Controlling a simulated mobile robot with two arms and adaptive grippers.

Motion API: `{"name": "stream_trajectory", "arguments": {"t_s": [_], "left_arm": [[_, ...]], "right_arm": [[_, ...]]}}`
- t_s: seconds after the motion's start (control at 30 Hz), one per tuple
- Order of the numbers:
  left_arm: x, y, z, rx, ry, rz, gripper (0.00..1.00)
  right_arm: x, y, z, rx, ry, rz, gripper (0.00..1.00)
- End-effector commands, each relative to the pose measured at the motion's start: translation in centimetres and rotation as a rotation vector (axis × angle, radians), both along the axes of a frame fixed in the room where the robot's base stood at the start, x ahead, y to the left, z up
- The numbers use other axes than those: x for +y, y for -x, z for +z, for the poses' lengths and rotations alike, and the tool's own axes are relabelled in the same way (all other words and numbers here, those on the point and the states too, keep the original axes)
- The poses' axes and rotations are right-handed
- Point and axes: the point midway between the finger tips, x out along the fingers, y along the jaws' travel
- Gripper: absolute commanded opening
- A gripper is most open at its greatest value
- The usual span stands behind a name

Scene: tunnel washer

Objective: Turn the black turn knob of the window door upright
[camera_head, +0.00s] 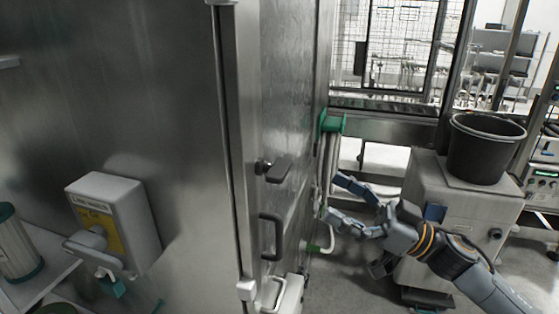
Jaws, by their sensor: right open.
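A dark turn knob (279,170) sits on the narrow metal door face (285,100) in the middle of the head view. Its grip lies roughly sideways, slightly tilted, not upright. A dark bow handle (268,237) is fixed below it on the same face. My right gripper (336,196) comes in from the right. It is open and empty, its two fingers pointing left toward the door face. It is to the right of the knob and apart from it. My left gripper is not in view.
A grey cabinet (455,222) with a black bucket (484,148) stands at the right. A green fitting (332,122) and pipes are beyond the door face. A white dispenser (112,225) hangs on the left metal wall. A white box (284,293) is low near the door.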

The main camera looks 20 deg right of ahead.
Motion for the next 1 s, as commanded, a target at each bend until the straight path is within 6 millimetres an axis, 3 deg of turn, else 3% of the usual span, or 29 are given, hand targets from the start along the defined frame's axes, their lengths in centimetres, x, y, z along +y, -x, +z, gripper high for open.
{"name": "stream_trajectory", "arguments": {"t_s": [0.03,0.53,1.0], "left_arm": [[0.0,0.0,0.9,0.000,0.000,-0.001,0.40],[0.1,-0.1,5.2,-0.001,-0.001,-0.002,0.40],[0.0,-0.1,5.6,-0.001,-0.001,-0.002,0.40]], "right_arm": [[0.6,-0.5,0.9,-0.004,-0.004,0.000,0.91],[7.0,-4.9,4.0,0.000,-0.004,-0.002,0.91],[8.1,-5.6,4.1,0.001,-0.002,-0.004,0.91]]}}
